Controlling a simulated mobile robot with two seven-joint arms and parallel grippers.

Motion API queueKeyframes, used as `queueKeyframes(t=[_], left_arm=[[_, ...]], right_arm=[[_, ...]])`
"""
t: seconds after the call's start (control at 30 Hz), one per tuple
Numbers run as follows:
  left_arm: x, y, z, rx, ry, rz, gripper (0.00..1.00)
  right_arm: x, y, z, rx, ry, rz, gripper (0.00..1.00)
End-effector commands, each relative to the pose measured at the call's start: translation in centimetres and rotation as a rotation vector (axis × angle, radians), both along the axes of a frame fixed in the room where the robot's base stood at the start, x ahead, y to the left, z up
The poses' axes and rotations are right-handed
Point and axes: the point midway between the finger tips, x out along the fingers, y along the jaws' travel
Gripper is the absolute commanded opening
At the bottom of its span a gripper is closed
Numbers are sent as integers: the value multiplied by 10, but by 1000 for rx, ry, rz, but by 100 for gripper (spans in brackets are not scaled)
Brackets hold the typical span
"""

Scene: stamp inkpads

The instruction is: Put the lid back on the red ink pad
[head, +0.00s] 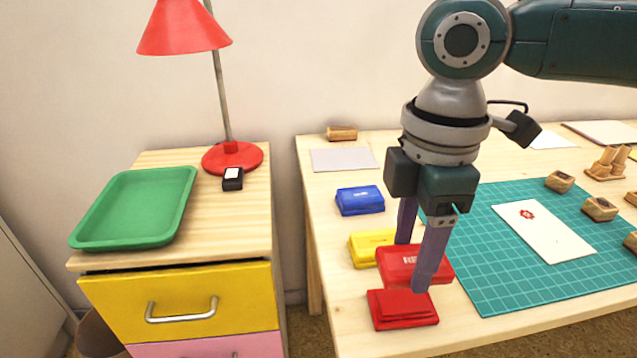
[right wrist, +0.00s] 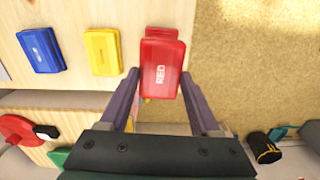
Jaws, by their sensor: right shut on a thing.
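The red lid (head: 412,262), a flat block with a pale label, is between the two purple fingers of my right gripper (head: 415,264). The gripper is shut on it. In the right wrist view the lid (right wrist: 162,72) reads "RED" and lies between the fingers (right wrist: 162,85). The red ink pad (head: 403,310) is on the table near its front left edge, with its raised top uncovered. In the head view the lid appears just behind and above the pad; the exact gap cannot be told. In the wrist view the lid mostly hides the pad. My left gripper is not in view.
A yellow ink pad (head: 368,249) and a blue ink pad (head: 360,200) stand behind, both lidded. A green cutting mat (head: 480,280) with a stamped white card (head: 545,232) lies to the right. Several wooden stamps stand around it. A drawer cabinet (head: 200,300) is left.

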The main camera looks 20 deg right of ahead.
Motion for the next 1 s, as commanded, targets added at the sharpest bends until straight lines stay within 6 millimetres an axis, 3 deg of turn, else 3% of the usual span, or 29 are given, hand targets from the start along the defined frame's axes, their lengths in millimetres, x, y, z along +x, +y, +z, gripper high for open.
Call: queueKeyframes(t=[0.37, 0.7, 1.0], left_arm=[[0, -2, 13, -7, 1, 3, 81], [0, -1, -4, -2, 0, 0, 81], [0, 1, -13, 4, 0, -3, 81]], right_arm=[[0, 1, 4, 0, 1, 1, 12], [0, 1, -36, 0, 1, 1, 12], [0, 1, -54, 0, 0, 2, 12]])
